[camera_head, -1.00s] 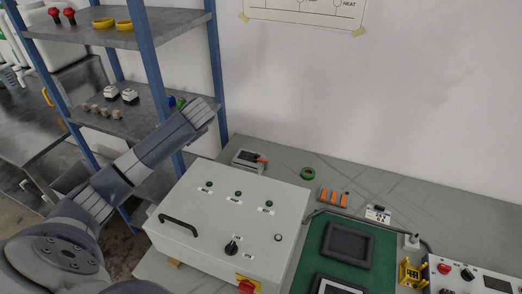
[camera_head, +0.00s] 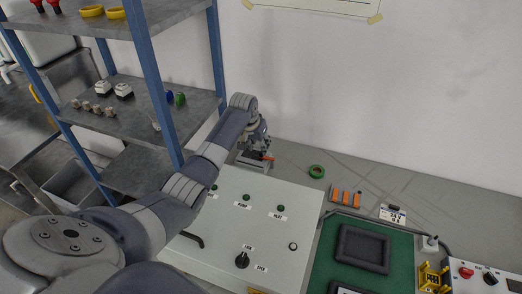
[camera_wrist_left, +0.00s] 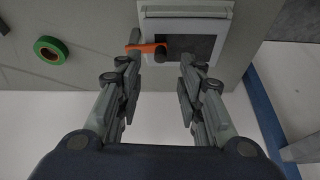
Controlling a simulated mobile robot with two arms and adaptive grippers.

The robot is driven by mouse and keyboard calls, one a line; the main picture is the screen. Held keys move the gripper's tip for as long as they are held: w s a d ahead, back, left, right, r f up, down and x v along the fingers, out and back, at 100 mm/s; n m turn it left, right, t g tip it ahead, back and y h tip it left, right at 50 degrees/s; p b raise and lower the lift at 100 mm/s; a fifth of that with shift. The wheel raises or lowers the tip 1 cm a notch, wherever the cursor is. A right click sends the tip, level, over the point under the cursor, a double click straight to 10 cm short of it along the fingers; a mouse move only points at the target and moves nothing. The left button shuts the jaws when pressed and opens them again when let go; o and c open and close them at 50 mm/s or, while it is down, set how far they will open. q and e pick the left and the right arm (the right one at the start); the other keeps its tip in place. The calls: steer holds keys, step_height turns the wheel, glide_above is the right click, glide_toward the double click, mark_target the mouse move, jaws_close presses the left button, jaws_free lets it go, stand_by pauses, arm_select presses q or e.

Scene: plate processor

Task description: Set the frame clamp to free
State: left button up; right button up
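A small light-grey unit with a dark top plate and an orange lever (camera_head: 266,156) stands at the back left of the table, behind the control box; it appears to be the frame clamp. In the left wrist view the orange lever (camera_wrist_left: 147,47) points left from a dark pivot on the clamp's dark plate (camera_wrist_left: 205,46). My left gripper (camera_head: 262,147) is above this unit. In the left wrist view my left gripper (camera_wrist_left: 160,62) is open, its fingers apart with nothing gripped, and one fingertip overlaps the lever. Contact cannot be told. My right gripper is out of view.
The grey control box (camera_head: 270,245) with a black knob (camera_head: 243,260) lies under my left arm. A green tape ring (camera_head: 317,171) and orange blocks (camera_head: 346,197) lie to the right. A blue-post shelf (camera_head: 140,60) stands left. A green mat (camera_head: 322,262) bears dark frames.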

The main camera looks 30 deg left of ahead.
mark_target(267, 156)
arm_select(q)
steer(key=x, duration=0.3)
steer(key=shift+f, duration=0.1)
steer(key=shift+w+f, duration=0.25)
steer(key=shift+f, duration=0.35)
steer(key=shift+w+a+f+b, duration=0.1)
steer(key=shift+w+f+b, duration=0.1)
steer(key=shift+f+b, duration=0.15)
steer(key=shift+f, duration=0.15)
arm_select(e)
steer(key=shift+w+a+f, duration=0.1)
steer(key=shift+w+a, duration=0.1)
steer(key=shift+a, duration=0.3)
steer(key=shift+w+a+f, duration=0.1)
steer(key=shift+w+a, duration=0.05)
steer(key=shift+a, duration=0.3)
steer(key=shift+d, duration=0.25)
arm_select(q)
jaws_close()
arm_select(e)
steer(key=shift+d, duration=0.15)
